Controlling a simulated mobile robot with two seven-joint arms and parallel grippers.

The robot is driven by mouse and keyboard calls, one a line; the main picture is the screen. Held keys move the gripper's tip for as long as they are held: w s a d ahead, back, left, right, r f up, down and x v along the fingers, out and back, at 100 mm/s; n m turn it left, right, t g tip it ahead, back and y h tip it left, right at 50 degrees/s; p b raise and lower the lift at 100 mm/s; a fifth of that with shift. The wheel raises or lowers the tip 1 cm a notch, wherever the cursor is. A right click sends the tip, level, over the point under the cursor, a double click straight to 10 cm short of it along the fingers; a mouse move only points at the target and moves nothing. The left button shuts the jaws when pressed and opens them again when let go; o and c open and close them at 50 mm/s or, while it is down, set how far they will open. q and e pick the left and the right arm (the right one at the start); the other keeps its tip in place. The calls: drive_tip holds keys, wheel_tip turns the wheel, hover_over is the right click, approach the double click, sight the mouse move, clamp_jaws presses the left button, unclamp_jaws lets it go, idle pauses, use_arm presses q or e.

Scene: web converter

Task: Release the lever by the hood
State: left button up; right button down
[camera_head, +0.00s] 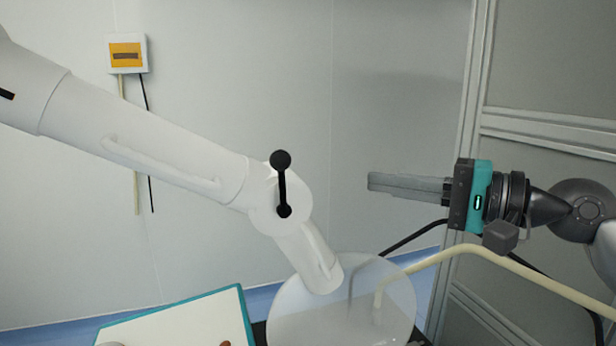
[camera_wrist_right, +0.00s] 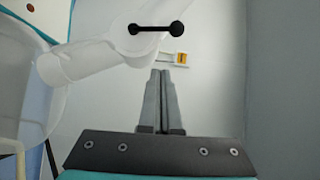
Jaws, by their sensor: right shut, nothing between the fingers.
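The black lever (camera_head: 283,184) with round knobs sits on the joint of the white hood arm (camera_head: 150,140), standing nearly upright in the head view. The clear hood (camera_head: 340,305) hangs at the lower end of this arm. My right gripper (camera_head: 370,182) is shut and empty, to the right of the lever and apart from it, its fingers pointing left. In the right wrist view the lever (camera_wrist_right: 157,29) lies beyond the shut fingertips (camera_wrist_right: 160,72). My left gripper is not in view.
A teal-edged white board (camera_head: 190,322) is at the lower left. A yellow-fronted box (camera_head: 127,54) hangs on the back wall. A metal frame (camera_head: 470,110) stands behind my right arm. A cream pipe (camera_head: 500,255) and black cables run below my right gripper.

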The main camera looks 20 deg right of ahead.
sight(282, 185)
drive_tip(key=s+a+p+x, duration=0.1)
drive_tip(key=p+x, duration=0.4)
drive_tip(key=x, duration=0.6)
drive_tip(key=shift+s+a+p, duration=0.35)
drive_tip(key=shift+a+p, duration=0.05)
drive_tip(key=shift+a, duration=0.15)
drive_tip(key=shift+f, duration=0.1)
